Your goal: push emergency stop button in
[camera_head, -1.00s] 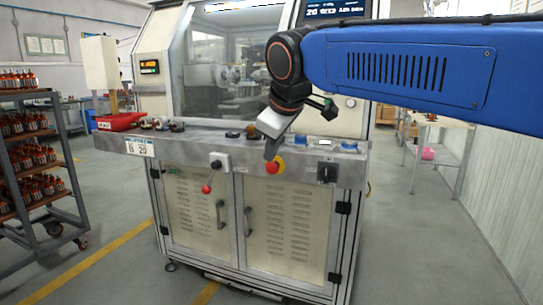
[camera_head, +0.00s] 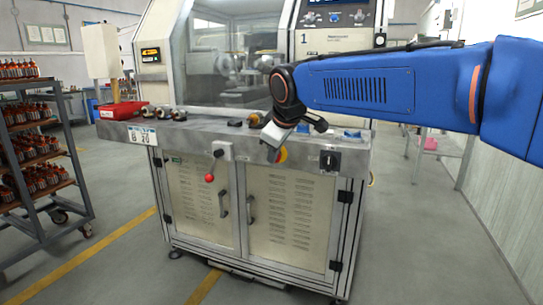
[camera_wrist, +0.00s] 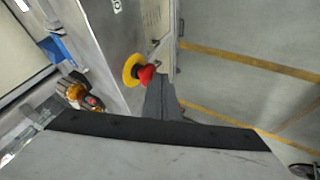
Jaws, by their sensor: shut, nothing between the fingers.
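The emergency stop button has a red mushroom head on a yellow ring and sits on the front edge panel of the machine. In the head view only part of its yellow ring (camera_head: 283,155) shows, as my gripper (camera_head: 269,153) covers the red head. In the wrist view the red head (camera_wrist: 146,74) and yellow ring are both clear. My gripper (camera_wrist: 161,96) is shut and empty, its dark fingers just beside and below the red head in that picture. I cannot tell whether they touch it.
A black rotary switch (camera_head: 329,160) is right of the button, and a lever with a red ball (camera_head: 209,178) is lower left. A red bin (camera_head: 123,110) and several small parts lie on the machine's ledge. A rack of bottles (camera_head: 35,150) stands far left. The floor in front is clear.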

